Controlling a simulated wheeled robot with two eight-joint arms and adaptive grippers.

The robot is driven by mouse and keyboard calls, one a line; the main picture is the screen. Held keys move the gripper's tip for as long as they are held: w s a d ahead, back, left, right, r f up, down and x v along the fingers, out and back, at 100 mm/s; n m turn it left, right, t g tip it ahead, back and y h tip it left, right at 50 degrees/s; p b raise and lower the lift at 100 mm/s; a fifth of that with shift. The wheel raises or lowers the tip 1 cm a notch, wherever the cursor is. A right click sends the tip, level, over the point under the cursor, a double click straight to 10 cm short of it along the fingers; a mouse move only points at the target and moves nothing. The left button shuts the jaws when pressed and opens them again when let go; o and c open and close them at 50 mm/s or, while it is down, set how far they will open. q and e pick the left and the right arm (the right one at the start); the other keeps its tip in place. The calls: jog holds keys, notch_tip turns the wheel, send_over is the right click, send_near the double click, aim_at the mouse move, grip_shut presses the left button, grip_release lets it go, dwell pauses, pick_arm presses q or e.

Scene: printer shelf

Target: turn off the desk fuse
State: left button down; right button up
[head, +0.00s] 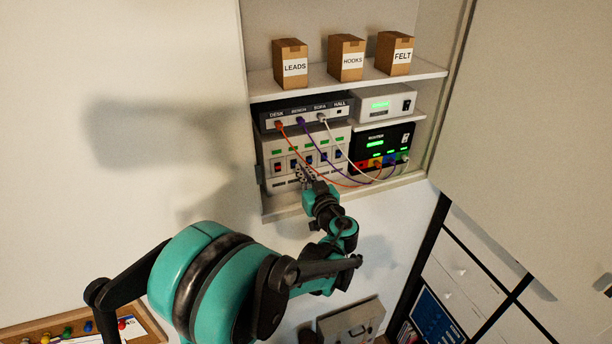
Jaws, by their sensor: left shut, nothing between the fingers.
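A white fuse box (270,171) stands on the lower shelf of the open cabinet, with a row of several small rocker switches and green labels above them. The labels are too small to read, so I cannot tell which switch is the desk fuse. The leftmost switch (278,168) shows to the left of my gripper. My left gripper (304,174) is shut and empty in front of the box's lower middle, hiding part of its front. I cannot tell whether it touches a switch. My right gripper is not in view.
A patch panel marked DESK, BENCH, SOFA, HALL (299,111) sits on the fuse box. Orange, purple and white cables hang from it to a black router (372,142), close to my gripper. A white device (378,104) and boxes LEADS (291,66), HOOKS (346,60), FELT (394,54) stand above.

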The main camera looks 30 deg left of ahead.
aim_at(293, 159)
pick_arm(q)
jog(key=x, duration=0.5)
jog(key=shift+p, duration=0.35)
jog(key=shift+f+b, duration=0.25)
jog(key=shift+b, duration=0.55)
jog(key=shift+s+d+f+t+y+b, duration=0.15)
jog(key=shift+t+y+b, duration=0.4)
jog(key=shift+b, duration=0.7)
jog(key=shift+d+f+t+y+b, duration=0.15)
jog(key=shift+t+y+b, duration=0.4)
jog(key=shift+b, duration=0.7)
jog(key=shift+f+b, duration=0.4)
jog(key=shift+b, duration=0.6)
jog(key=shift+r, duration=0.1)
